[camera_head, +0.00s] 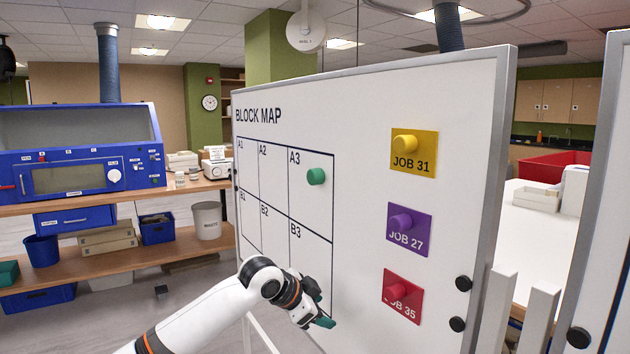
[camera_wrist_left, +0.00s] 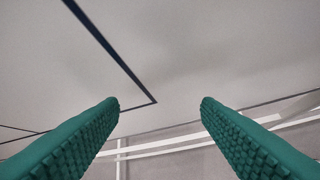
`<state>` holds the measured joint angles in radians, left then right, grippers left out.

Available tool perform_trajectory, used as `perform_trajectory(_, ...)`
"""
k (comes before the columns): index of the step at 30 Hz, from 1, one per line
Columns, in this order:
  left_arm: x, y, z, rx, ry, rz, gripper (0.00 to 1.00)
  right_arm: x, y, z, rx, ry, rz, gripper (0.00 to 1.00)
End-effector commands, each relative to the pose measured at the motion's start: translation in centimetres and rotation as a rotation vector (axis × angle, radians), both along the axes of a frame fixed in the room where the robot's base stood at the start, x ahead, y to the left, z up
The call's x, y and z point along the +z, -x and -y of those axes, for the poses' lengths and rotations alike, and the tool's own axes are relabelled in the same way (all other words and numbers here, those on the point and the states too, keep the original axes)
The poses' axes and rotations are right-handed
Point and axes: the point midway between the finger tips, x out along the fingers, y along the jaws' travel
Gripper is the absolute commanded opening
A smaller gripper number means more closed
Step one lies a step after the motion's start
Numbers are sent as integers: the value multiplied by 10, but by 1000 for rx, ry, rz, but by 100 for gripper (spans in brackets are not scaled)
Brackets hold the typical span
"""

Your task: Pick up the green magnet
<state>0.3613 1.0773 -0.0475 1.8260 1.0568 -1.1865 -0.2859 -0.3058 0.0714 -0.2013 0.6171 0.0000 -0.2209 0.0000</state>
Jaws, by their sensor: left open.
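The green magnet (camera_head: 316,176) is a round knob on the whiteboard (camera_head: 360,120), in cell A3 of the block map grid. My left gripper (camera_head: 325,318) is in front of the board's lower part, below and clear of the green magnet, near the grid's lower right corner. In the left wrist view the two green ribbed fingers (camera_wrist_left: 160,105) stand wide apart with nothing between them. That view shows bare board and a dark grid corner, and no magnet. My right gripper is not in view.
Yellow (camera_head: 404,143), purple (camera_head: 400,222) and red (camera_head: 397,291) magnets hold job cards to the right of the grid. Black round magnets (camera_head: 463,284) sit at the board's right edge. A wooden bench (camera_head: 100,205) with a blue cabinet stands at left.

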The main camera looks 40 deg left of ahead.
Motion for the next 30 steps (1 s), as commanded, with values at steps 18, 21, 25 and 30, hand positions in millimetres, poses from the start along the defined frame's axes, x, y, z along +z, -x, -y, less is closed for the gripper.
perform_trajectory(18,322,81,-73,-18,-33,408,58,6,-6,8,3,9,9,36)
perform_trajectory(21,319,66,-71,-19,-32,408,58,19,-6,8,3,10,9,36)
perform_trajectory(25,312,44,-69,-20,-30,409,58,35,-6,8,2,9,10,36)
perform_trajectory(30,302,27,-68,-17,-32,410,58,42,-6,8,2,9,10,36)
